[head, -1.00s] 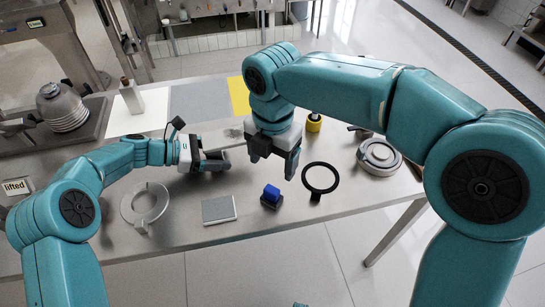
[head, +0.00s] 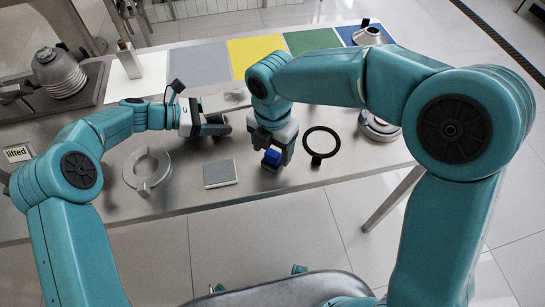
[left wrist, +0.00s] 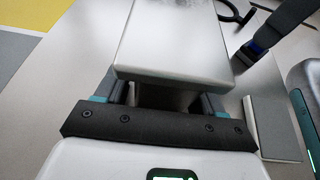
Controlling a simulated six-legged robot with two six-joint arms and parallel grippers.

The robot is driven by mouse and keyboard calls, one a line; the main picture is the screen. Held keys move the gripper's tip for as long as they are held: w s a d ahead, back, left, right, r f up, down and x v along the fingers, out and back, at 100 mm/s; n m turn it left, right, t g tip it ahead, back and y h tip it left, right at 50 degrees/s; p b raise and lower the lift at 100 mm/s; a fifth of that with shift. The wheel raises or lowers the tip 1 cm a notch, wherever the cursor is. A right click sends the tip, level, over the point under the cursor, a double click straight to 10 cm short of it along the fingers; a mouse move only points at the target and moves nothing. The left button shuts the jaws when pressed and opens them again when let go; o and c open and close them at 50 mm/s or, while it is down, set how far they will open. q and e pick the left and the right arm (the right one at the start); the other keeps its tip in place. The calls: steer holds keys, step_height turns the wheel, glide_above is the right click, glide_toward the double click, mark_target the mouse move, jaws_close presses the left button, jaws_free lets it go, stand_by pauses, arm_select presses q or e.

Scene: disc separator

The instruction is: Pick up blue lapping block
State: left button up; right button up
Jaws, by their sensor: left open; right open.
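The blue lapping block (head: 271,157) sits on the steel bench in the head view, with its lower part partly hidden. My right gripper (head: 273,152) is open and points down over it, its fingers beside the block; I cannot tell whether they touch it. The block also shows as a small blue patch by a dark finger in the left wrist view (left wrist: 258,47).
A grey square plate (head: 220,174) and a metal ring (head: 131,173) lie left of the block. A black ring (head: 334,141) and a round metal disc (head: 372,128) lie to its right. White, grey, yellow (head: 255,50), green and blue mats line the back. The front bench strip is clear.

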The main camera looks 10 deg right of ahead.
mark_target(273, 153)
step_height(273, 153, down, 2)
steer(key=shift+f, duration=0.1)
steer(key=c, duration=1.2)
step_height(273, 153, up, 10)
steer(key=shift+r, duration=0.15)
